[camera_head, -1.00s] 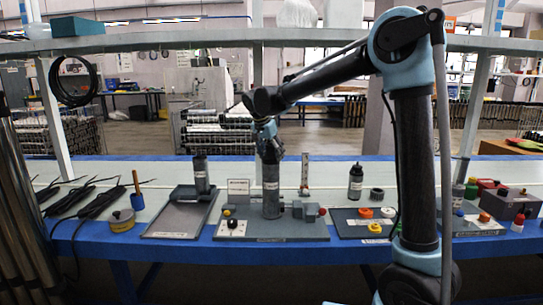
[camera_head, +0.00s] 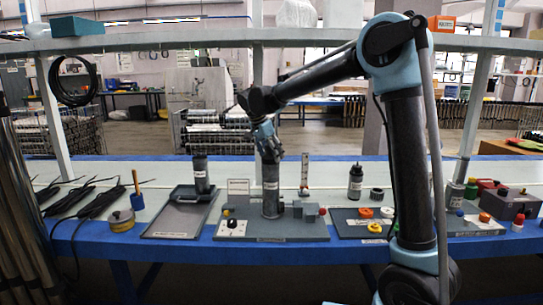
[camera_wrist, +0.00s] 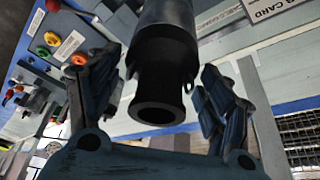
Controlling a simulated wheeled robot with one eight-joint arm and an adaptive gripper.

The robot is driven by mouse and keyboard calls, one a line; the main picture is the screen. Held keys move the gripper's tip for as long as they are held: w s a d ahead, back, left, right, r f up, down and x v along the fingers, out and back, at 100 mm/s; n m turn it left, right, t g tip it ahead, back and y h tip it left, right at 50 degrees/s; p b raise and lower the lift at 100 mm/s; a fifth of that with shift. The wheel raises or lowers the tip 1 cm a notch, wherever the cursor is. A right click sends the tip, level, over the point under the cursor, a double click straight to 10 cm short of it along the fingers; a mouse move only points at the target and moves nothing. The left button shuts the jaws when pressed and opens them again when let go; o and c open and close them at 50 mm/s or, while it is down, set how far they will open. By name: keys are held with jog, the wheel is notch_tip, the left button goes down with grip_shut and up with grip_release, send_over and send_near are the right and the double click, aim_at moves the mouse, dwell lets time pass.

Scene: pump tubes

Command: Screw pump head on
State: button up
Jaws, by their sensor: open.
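A dark upright pump tube (camera_head: 270,190) with a pale label stands in the grey fixture (camera_head: 300,232) at the middle of the bench. My gripper (camera_head: 268,150) is over the tube's top in the head view. In the wrist view my gripper (camera_wrist: 160,105) has its fingers spread wide on either side of a dark cylinder (camera_wrist: 165,60). The cylinder's narrower neck ends in an open ring facing the camera. I see gaps between the fingers and the cylinder. I cannot tell whether the neck is a separate pump head.
A dark bottle (camera_head: 355,185), a black ring (camera_head: 377,194) and coloured rings (camera_head: 366,212) are to the right. Black cables (camera_head: 80,200) lie at the left. A shelf (camera_head: 200,40) spans above the bench.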

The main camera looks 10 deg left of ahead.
jog(key=n, duration=0.2)
jog(key=n+y, duration=0.1)
jog(key=n, duration=0.1)
jog(key=shift+n+t+y, duration=0.3)
jog(key=n+y, duration=0.1)
jog(key=n, duration=0.3)
jog(key=shift+y, duration=0.3)
jog(key=n, duration=0.2)
jog(key=n+y, duration=0.1)
jog(key=n, duration=0.2)
jog(key=shift+y, duration=0.3)
jog(key=shift+a+n+g+y, duration=0.1)
jog(key=shift+n+g+y, duration=0.3)
jog(key=shift+n, duration=0.8)
jog(key=shift+n+g+y, duration=0.3)
jog(key=shift+n+g, duration=0.1)
jog(key=shift+n, duration=0.8)
jog(key=c, duration=0.9)
jog(key=shift+c, duration=0.2)
